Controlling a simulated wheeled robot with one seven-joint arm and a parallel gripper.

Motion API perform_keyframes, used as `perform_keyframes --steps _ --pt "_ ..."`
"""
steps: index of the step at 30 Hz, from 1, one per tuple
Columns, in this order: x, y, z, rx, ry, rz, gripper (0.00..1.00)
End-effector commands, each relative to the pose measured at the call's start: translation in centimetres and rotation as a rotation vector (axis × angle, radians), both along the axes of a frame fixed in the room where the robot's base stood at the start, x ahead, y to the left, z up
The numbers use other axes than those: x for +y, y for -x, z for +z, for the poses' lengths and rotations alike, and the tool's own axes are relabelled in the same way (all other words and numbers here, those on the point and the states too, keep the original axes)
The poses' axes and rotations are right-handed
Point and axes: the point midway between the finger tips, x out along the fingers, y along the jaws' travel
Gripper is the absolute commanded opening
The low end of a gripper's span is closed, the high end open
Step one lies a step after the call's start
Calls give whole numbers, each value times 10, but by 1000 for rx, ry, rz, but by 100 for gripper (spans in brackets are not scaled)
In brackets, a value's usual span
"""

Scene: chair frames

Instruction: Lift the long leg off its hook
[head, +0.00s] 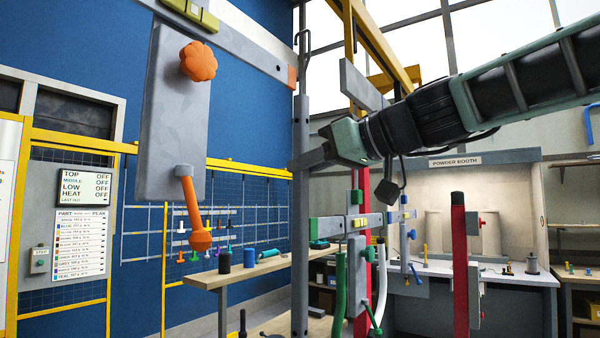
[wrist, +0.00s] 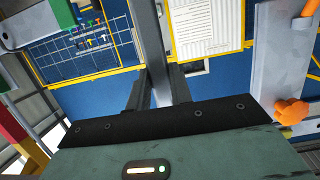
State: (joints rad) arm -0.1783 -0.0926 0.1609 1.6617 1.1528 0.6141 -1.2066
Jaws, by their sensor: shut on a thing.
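The long leg (head: 300,240) is a tall grey bar hanging nearly upright at the middle of the head view. A thin dark hook (head: 302,40) shows above it; whether the leg's top still bears on the hook is unclear. My gripper (head: 303,161) comes in from the right and is shut on the leg, partway down its length. In the wrist view the leg (wrist: 150,35) runs between the two dark fingers (wrist: 158,88).
A grey plate (head: 160,110) with an orange knob and handle hangs left of the leg. A red post (head: 460,260) and green and white hanging parts stand right. A bench (head: 225,275) with small cylinders lies behind. A yellow beam (head: 375,40) runs overhead.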

Motion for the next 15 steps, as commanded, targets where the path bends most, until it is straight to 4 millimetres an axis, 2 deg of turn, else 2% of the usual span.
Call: perform_keyframes --steps 9,15 --pt "-17 13 5 -4 -1 -1 0" --pt "-19 15 6 -2 -2 -1 0"
